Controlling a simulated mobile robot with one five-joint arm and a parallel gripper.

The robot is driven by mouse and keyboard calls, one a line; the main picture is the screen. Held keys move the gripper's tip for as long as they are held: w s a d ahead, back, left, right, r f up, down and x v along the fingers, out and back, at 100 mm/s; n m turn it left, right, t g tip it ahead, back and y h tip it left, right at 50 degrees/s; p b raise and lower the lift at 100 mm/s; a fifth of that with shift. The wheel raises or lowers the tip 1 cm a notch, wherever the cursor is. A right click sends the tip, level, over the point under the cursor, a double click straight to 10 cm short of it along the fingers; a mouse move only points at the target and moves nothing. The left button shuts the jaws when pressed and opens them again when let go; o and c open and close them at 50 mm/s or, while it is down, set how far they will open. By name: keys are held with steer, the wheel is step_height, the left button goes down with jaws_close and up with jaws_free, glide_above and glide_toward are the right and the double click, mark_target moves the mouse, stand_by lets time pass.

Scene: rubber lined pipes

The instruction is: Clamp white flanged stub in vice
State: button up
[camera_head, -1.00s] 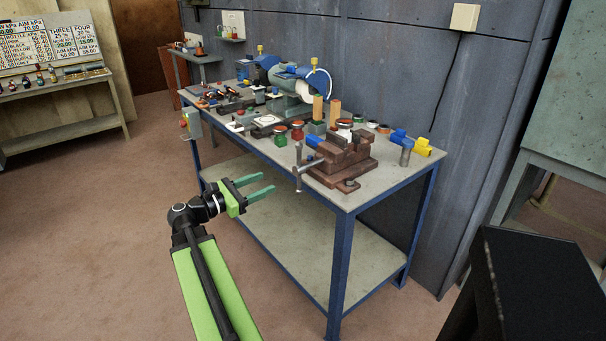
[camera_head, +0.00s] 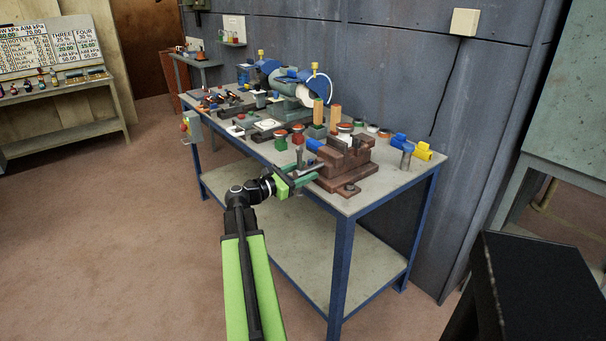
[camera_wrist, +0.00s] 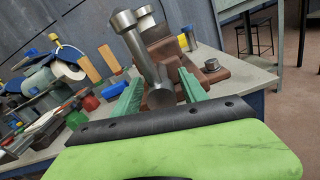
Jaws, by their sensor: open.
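The brown vice (camera_head: 345,160) stands on the near right end of the bench; it also shows in the wrist view (camera_wrist: 215,72). Its grey metal handle bar (camera_wrist: 143,50) has a knob at its upper end. My gripper (camera_head: 309,173) is at the vice's front left. In the wrist view its two green fingers (camera_wrist: 160,76) are apart, one on each side of the bar. I cannot tell if they touch it. A pale cylindrical piece (camera_wrist: 146,12) shows behind the knob, partly hidden. I cannot tell for sure whether it is the white flanged stub.
The bench top (camera_head: 380,182) is crowded behind the vice with coloured pots, wooden posts and a blue grinder (camera_head: 290,80). A grey cylinder (camera_head: 407,156) and a yellow piece (camera_head: 423,151) lie right of the vice. A black stool (camera_head: 540,270) stands at the lower right.

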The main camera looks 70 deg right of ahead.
jaws_close()
steer(key=shift+w+r, duration=0.1)
stand_by(1.2)
steer(key=shift+a, duration=0.15)
